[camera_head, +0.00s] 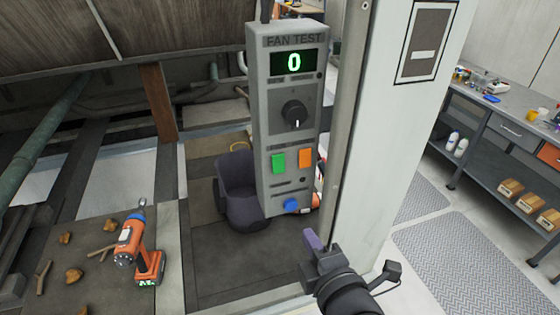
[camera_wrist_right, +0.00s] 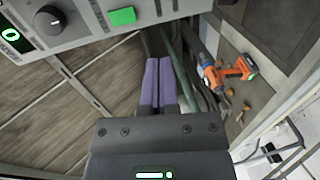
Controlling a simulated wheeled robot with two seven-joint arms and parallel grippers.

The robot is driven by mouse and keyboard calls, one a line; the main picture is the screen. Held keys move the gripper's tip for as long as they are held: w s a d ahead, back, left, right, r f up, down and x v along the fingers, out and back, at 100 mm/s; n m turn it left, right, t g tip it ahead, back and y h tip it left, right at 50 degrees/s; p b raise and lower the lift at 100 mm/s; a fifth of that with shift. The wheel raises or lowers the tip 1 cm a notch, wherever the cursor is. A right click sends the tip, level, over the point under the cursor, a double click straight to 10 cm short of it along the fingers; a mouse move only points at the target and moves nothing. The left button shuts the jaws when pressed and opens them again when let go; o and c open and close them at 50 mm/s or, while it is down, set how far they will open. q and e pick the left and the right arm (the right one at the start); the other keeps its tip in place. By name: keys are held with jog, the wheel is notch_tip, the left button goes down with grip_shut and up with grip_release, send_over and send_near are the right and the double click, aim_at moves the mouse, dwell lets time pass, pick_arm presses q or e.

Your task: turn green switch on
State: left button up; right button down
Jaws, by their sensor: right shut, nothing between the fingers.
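The grey fan test box (camera_head: 252,115) hangs upright in the middle of the head view. Its green switch (camera_head: 278,162) is at the lower left of its face, beside an orange switch (camera_head: 305,158). A black knob (camera_head: 295,114) is above them, and the display (camera_head: 294,63) reads 0. My right gripper (camera_head: 312,240) is shut and empty, below and right of the box, apart from it. In the right wrist view, its purple fingers (camera_wrist_right: 158,85) are together, and the green switch (camera_wrist_right: 122,16) shows above and left of them. My left gripper is not in view.
A blue button (camera_head: 291,205) is at the box's bottom. A white post (camera_head: 375,150) stands close to its right. A workbench (camera_head: 490,125) is far right.

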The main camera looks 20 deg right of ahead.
aim_at(280, 171)
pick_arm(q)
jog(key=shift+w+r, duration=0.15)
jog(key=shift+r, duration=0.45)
pick_arm(e)
jog(key=shift+n+t, duration=0.3)
jog(key=shift+t, duration=0.1)
notch_tip(280, 171, up, 4)
jog(key=shift+s, duration=0.15)
jog(key=w, duration=0.4)
jog(key=w+f+p, duration=0.1)
jog(key=w, duration=0.4)
jog(key=w+p, duration=0.1)
jog(key=w, duration=0.3)
jog(key=shift+w+a+f, duration=0.3)
jog(key=shift+w+f, duration=0.05)
jog(key=shift+w, duration=0.05)
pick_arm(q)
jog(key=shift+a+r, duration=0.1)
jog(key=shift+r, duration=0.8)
